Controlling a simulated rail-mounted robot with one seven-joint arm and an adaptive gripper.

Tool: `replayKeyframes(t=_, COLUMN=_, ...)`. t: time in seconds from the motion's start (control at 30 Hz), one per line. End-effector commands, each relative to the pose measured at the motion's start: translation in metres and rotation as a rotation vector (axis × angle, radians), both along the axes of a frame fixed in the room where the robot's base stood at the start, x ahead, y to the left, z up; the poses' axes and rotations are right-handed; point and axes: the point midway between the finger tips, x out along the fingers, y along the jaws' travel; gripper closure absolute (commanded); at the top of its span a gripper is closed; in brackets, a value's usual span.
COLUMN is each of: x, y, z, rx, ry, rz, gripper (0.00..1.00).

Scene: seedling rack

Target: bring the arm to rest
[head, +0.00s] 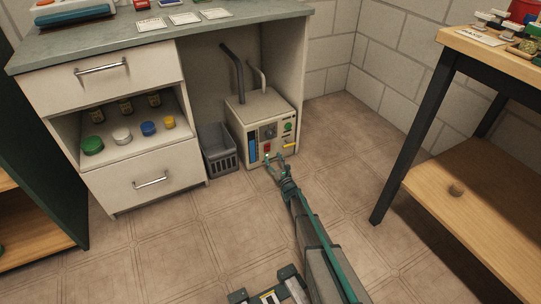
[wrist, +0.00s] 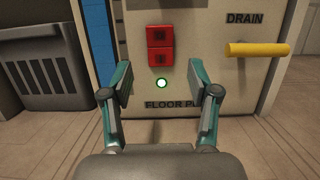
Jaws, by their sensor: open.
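My gripper (head: 274,161) is open and empty, reaching low in front of a beige floor unit (head: 250,112) under the counter. In the wrist view my gripper (wrist: 160,90) has its two teal fingers spread apart. Between and beyond them is the unit's front panel, with a red two-part switch (wrist: 160,47) and a lit green-white lamp (wrist: 161,83) below it. The label under the lamp begins "FLOOR P"; the right finger hides the rest. My arm stretches from the bottom of the head view toward the unit. I cannot tell whether a fingertip touches the panel.
A yellow handle (wrist: 258,49) sticks out under "DRAIN", right of my gripper. A grey basket (head: 219,149) stands left of the unit. Drawers (head: 135,185) are left, and a wooden table (head: 470,200) with a lower shelf is right. The floor (head: 345,140) between is clear.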

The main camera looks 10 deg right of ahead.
Motion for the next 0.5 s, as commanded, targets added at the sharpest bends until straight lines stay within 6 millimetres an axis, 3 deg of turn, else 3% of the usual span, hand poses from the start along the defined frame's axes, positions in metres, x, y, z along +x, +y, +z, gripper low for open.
replayKeyframes(t=0.2, x=-0.026, y=-0.008, z=-0.007, rx=0.000, ry=0.001, rz=-0.001, gripper=0.40)
replayKeyframes(t=0.5, x=-0.027, y=-0.009, z=-0.008, rx=0.000, ry=0.000, rz=0.000, gripper=0.40)
